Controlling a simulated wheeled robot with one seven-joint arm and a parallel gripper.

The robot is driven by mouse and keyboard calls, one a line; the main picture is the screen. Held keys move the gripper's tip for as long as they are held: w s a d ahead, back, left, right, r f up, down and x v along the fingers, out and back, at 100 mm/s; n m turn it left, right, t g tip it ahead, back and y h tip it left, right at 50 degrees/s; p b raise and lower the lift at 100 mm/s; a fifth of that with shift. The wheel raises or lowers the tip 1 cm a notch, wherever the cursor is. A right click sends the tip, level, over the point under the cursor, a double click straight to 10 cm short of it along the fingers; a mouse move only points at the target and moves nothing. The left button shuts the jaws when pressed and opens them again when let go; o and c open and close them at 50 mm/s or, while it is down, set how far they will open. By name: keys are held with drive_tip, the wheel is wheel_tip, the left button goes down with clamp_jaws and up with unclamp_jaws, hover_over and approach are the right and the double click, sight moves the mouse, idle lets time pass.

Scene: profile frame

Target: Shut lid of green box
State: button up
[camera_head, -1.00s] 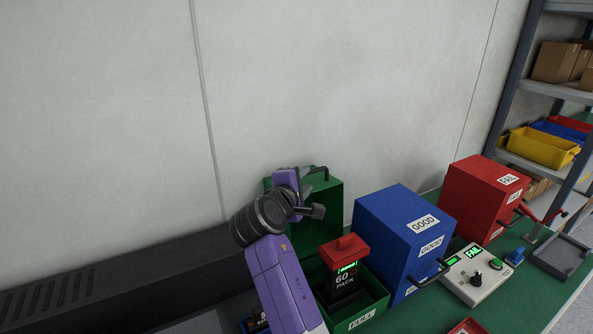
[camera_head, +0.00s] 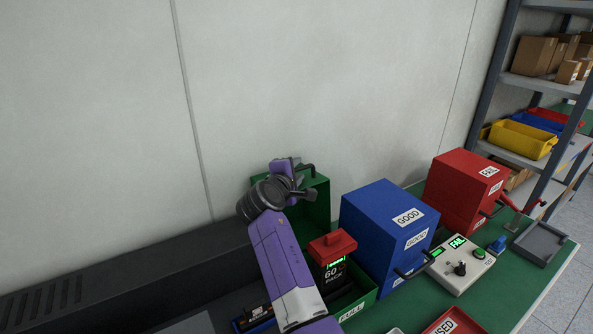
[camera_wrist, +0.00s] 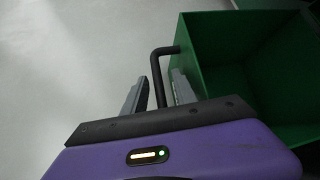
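The green box's lid (camera_head: 317,207) stands open, raised at the back. Its lower part (camera_head: 366,301), labelled FULL, holds a black pack with a red top (camera_head: 333,246). A dark bent handle (camera_wrist: 154,66) sticks out from the lid's edge in the wrist view. My gripper (camera_wrist: 158,82) is at this handle, with one finger on each side of the bar. The fingers are apart, and a gap shows beside the bar.
A blue GOOD box (camera_head: 378,232) stands close right of the green box, with a red box (camera_head: 458,196) beyond it. A control panel (camera_head: 462,267) and a red tray (camera_head: 452,322) are in front. A wall (camera_head: 300,80) rises behind.

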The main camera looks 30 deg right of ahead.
clamp_jaws()
drive_tip(key=shift+f, duration=0.1)
idle(1.2)
